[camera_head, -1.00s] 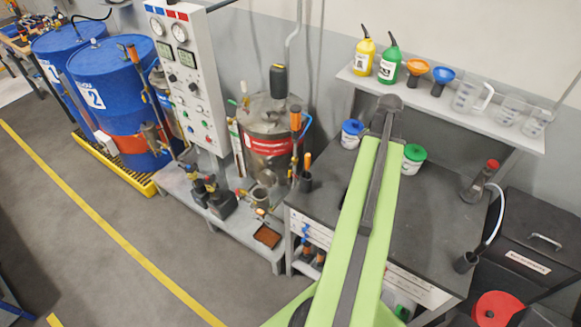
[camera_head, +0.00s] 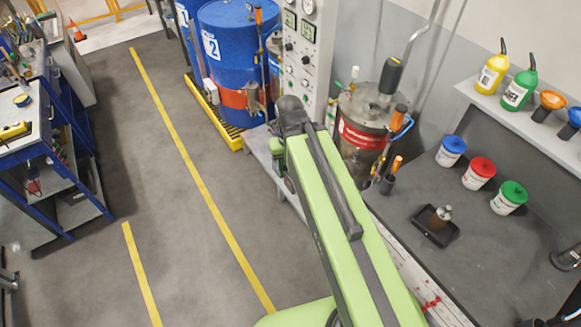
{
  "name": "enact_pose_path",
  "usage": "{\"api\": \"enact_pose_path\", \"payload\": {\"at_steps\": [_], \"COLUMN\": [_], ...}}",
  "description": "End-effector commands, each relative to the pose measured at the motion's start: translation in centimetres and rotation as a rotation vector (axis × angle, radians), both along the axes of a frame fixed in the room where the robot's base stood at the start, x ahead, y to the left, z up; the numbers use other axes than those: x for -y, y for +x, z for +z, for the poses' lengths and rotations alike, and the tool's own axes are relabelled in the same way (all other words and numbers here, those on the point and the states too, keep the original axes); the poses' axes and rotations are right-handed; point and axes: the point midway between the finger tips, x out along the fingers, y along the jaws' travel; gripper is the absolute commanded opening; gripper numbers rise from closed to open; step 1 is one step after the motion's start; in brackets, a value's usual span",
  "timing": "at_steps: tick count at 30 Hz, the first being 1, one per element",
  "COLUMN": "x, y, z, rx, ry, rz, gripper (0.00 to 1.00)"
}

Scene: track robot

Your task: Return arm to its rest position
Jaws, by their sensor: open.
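My green arm (camera_head: 345,225) reaches up from the bottom of the head view and leans left. Its dark joint (camera_head: 292,115) is at the far end, in front of the grey control panel and above the low shelf. My gripper does not show; no fingers are visible beyond or beside that joint. I see nothing held.
Blue drums (camera_head: 235,55) stand on a yellow grating behind the arm. A metal tank (camera_head: 365,135) is close to its right. A workbench (camera_head: 475,255) at right bears blue, red and green-lidded tubs and a black tray. A tool cart (camera_head: 40,140) is at left. The floor between is clear.

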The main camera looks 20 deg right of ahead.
Motion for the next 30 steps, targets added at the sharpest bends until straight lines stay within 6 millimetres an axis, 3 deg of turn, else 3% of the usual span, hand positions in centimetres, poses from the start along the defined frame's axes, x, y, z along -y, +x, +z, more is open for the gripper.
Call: {"api": "enact_pose_path", "payload": {"at_steps": [5,8,11,18,20,30], "x": [0.1,0.2,0.2,0.2,0.2,0.2], "y": [0.0,0.0,0.0,0.1,0.1,0.1], "z": [0.0,-1.3,-4.2,-13.6,-14.8,-14.4], "rx": [0.000,0.000,0.000,0.000,0.000,0.000], "ry": [0.000,0.000,0.000,0.000,0.000,0.000], "rz": [-0.004,-0.005,-0.006,-0.007,-0.007,-0.008], "gripper": [0.41,0.41,0.41,0.41,0.41,0.41]}}
